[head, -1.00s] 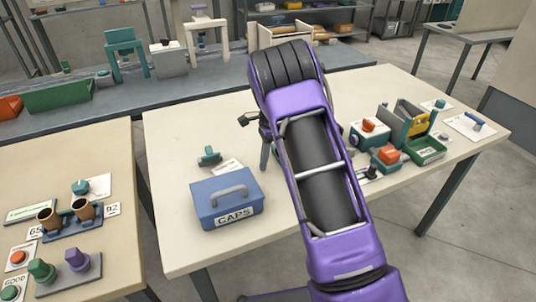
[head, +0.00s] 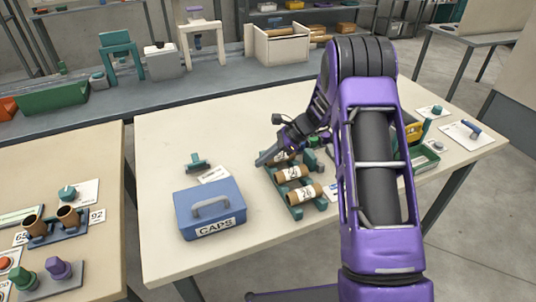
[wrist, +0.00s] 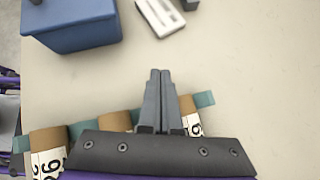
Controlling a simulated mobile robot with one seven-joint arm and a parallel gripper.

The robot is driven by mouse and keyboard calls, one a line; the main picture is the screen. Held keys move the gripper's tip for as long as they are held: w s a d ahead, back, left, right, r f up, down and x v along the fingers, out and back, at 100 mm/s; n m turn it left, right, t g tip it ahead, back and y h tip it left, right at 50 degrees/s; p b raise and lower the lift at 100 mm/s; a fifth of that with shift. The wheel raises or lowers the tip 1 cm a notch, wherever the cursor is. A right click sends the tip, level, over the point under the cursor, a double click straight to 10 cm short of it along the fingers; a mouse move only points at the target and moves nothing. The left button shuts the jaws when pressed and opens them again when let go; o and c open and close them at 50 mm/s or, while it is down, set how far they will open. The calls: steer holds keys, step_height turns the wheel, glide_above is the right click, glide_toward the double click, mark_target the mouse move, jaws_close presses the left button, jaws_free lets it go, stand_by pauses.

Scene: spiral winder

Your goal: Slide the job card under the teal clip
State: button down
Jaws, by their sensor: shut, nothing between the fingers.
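The teal clip (head: 197,163) stands on the middle table, behind the blue CAPS box. The white job card (head: 214,174) lies flat at the clip's near right side; I cannot tell whether its edge is under the clip. The card (wrist: 160,17) also shows at the top of the wrist view, partly cut off. My gripper (head: 262,160) is to the right of the card and clip, apart from both. In the wrist view my gripper (wrist: 160,72) has its fingers together with nothing between them, over the table beside the tube rack.
The blue CAPS box (head: 211,208) stands just in front of the card. A teal rack (head: 296,212) with several brown numbered tubes lies below and right of my gripper. The table between card and rack is clear. A green tray (head: 425,157) is at the right.

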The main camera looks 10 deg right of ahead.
mark_target(219, 174)
steer(key=x, duration=0.5)
steer(key=shift+a, duration=1.95)
steer(key=a, duration=0.4)
steer(key=shift+w+a, duration=0.1)
steer(key=shift+a, duration=0.25)
